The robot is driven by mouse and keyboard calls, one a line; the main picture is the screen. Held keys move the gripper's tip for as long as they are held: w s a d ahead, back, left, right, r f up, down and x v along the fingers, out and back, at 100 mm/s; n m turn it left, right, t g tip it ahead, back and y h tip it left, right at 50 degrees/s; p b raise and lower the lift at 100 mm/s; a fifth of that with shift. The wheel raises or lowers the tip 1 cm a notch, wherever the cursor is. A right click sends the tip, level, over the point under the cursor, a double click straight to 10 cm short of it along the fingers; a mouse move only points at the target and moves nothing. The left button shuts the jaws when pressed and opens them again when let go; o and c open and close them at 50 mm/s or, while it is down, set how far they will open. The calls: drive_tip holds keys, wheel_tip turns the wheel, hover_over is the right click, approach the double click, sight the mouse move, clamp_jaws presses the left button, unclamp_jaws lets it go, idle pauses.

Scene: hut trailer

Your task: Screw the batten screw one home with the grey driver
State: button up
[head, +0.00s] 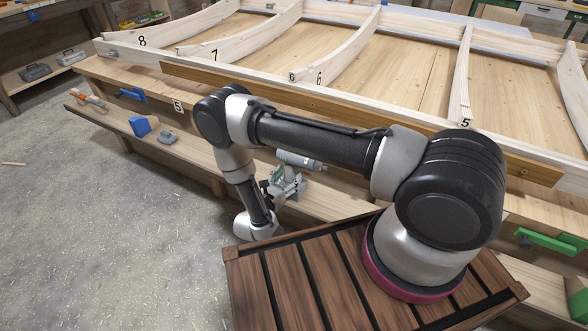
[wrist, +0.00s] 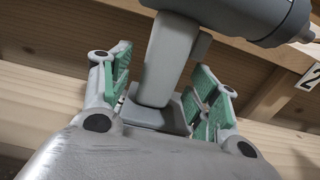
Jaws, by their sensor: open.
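The grey driver (head: 299,160) stands upright on the lower shelf, on the far side of my arm. In the wrist view its handle (wrist: 168,50) rises from a wide foot, with the body across the top right. My gripper (wrist: 162,72) is open, with one green-padded finger on each side of the handle; gaps show, so it is not closed on it. In the head view my gripper (head: 276,188) is low beside the driver, partly hidden by the driver and my arm. The brown batten (head: 400,122) runs along the frame's front edge. I cannot make out which screw is screw one.
A ribbed wooden frame (head: 226,53) with numbered ribs lies on the bench. On the lower shelf (head: 205,152) are a blue item (head: 140,126) and a grey block (head: 168,137). A green clamp (head: 551,240) is at right. The floor at left is mostly clear.

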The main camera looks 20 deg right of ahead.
drive_tip(key=shift+x, duration=1.15)
clamp_jaws()
drive_tip(key=shift+a, duration=0.1)
